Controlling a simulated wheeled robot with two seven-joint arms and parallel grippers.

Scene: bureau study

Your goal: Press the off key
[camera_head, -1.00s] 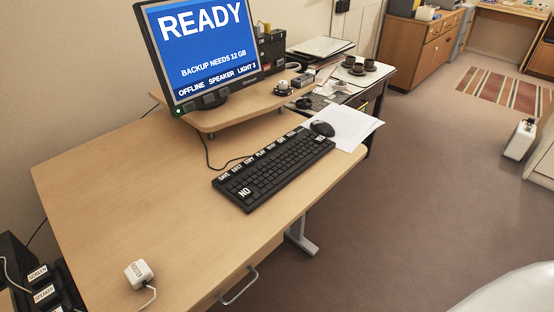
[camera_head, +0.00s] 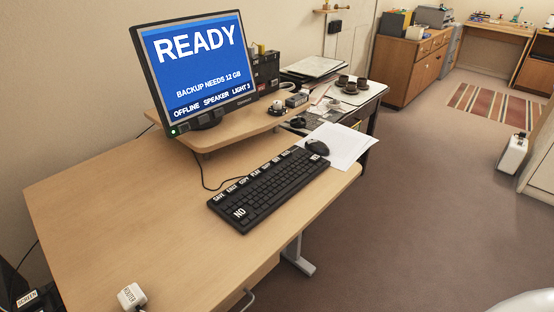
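A black keyboard (camera_head: 268,187) lies on the wooden desk (camera_head: 120,215). Its top row has white labelled keys such as SAVE, EJECT, COPY and PLAY; the labels farther right are too small to read surely. A NO key (camera_head: 239,212) is at its near left corner, and another white-labelled key is at its far right end. I cannot make out an OFF label. The monitor (camera_head: 196,68) shows READY, "BACKUP NEEDS 12 GB" and OFFLINE, SPEAKER, LIGHT 3. Neither of my grippers is in view.
A black mouse (camera_head: 317,147) and white paper (camera_head: 343,143) lie beyond the keyboard. A white block labelled ROUTER (camera_head: 131,297) is at the desk's near edge. A black unit with a SCREEN label (camera_head: 27,298) is at lower left. Open floor (camera_head: 400,220) lies to the right.

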